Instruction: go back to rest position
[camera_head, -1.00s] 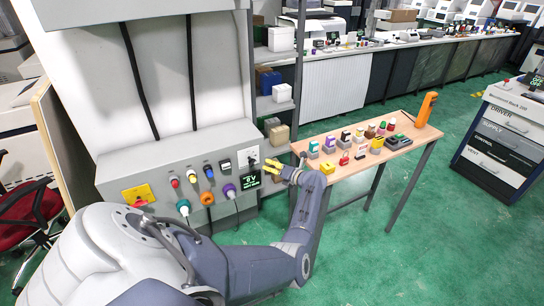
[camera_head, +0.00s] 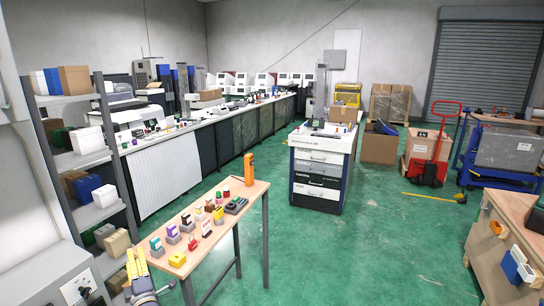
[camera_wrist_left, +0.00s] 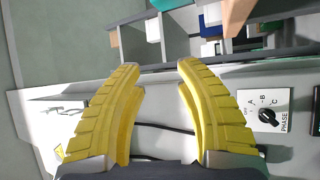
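My left gripper (camera_head: 137,266) shows at the lower left of the head view, left of the small wooden table and in front of the grey shelf. In the left wrist view its two yellow fingers (camera_wrist_left: 160,75) are spread apart with nothing between them. Past the fingers is the light machine panel (camera_wrist_left: 205,140) with a black rotary knob (camera_wrist_left: 269,119) marked PHASE on the right. A dark cable runs behind the fingers. My right gripper is not in view.
A grey shelf (camera_head: 100,157) stands at left. A drawer cabinet (camera_head: 320,168) stands beyond the table. Green floor (camera_head: 370,235) is open at centre right. A wooden bench (camera_head: 510,215) is at right.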

